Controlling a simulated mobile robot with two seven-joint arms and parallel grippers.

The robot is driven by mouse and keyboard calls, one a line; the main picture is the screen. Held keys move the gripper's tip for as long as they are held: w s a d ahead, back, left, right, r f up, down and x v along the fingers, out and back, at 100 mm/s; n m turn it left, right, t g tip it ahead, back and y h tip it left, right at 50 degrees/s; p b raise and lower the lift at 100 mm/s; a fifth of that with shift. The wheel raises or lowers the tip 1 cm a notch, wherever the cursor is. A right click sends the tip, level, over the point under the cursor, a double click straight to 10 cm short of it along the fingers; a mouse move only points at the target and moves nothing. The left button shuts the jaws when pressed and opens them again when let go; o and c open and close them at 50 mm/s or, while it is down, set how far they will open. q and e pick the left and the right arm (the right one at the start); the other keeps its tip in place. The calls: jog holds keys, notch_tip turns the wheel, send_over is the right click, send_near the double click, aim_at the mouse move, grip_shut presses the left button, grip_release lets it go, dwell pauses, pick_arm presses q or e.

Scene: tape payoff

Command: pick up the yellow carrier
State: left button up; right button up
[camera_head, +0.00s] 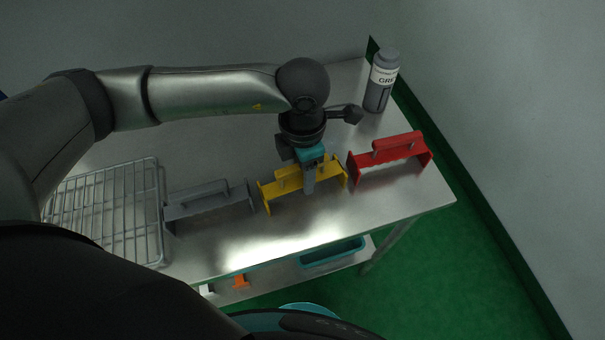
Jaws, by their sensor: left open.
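The yellow carrier (271,194) stands on the metal table between a grey carrier and a red carrier. It has a long frame with end plates and a raised handle bar. My left gripper (309,182) is above the carrier's middle, with its arm coming in from the left. The gripper is open, and a finger hangs down in front of the handle. The gripper hides part of the handle; I cannot tell whether the fingers touch it. My right gripper is not in view.
The grey carrier (210,202) is to the left and the red carrier (392,157) close to the right. A wire rack (110,210) lies at the left, and a grey bottle (381,80) stands at the back right. A teal tray (331,252) is on the lower shelf.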

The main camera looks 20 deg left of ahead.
pick_arm(q)
jog(key=shift+f, duration=0.35)
jog(key=shift+c, duration=0.3)
grip_shut()
jog(key=shift+r, duration=0.1)
